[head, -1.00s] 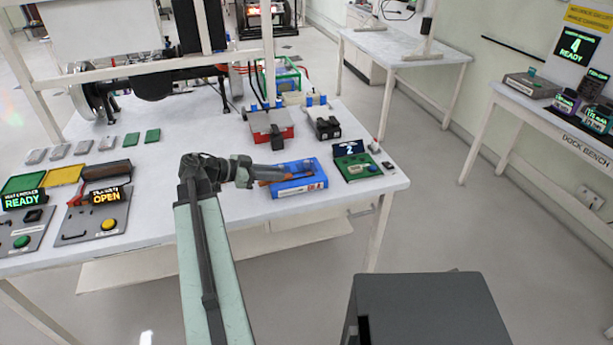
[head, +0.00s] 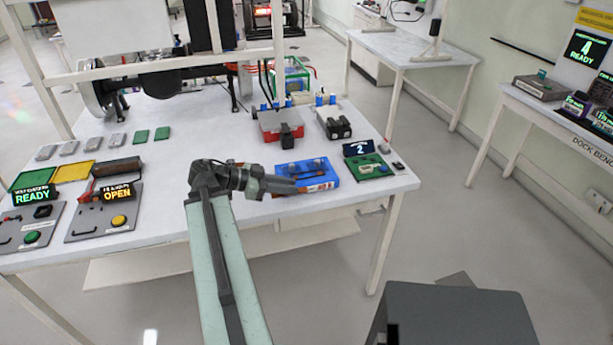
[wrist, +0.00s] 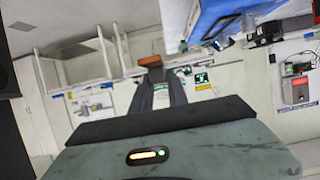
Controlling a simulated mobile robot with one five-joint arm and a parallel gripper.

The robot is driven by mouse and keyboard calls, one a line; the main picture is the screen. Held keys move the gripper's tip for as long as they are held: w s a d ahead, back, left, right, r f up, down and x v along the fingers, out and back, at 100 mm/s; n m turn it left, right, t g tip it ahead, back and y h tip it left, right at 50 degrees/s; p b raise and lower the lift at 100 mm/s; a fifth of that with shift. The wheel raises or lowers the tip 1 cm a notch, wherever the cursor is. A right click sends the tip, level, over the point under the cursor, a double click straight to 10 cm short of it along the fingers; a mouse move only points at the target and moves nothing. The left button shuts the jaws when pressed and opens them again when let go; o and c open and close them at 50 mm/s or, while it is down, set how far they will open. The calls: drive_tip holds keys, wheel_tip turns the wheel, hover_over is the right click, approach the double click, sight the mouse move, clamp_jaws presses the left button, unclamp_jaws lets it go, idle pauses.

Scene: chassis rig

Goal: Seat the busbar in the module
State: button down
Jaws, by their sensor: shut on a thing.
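My gripper (head: 286,185) is at the front of the table, just in front of the blue tray (head: 326,184). In the wrist view its two dark fingers (wrist: 154,82) are shut on a short orange-copper bar (wrist: 150,61), which looks like the busbar. The bar lies across the fingertips, apart from any surface there. In the head view I cannot make it out clearly. A red and grey box (head: 270,128) with a black block at its front stands behind the tray. Whether it is the module I cannot tell.
A green board (head: 370,171) with a "2" display stands right of the tray. At the left are panels reading READY (head: 33,196) and OPEN (head: 116,191). The white table (head: 190,150) is bare in its middle.

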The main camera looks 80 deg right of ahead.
drive_tip(key=b, duration=0.1)
hover_over(305, 175)
drive_tip(key=shift+a+f, duration=0.45)
drive_tip(key=shift+f, duration=0.25)
drive_tip(key=shift+s+d+f+b, duration=0.1)
drive_tip(key=shift+d+b, duration=0.1)
drive_tip(key=shift+d, duration=0.15)
drive_tip(key=shift+d+f+b, duration=0.1)
drive_tip(key=shift+d+b, duration=0.05)
drive_tip(key=shift+d, duration=0.15)
drive_tip(key=f+b, duration=0.3)
drive_tip(key=shift+a+f+b, duration=0.2)
drive_tip(key=shift+f+b, duration=0.1)
drive_tip(key=shift+r, duration=0.2)
drive_tip(key=shift+f, duration=0.1)
drive_tip(key=c, duration=1.7)
unclamp_jaws()
drive_tip(key=shift+f, duration=0.15)
drive_tip(key=o, duration=0.4)
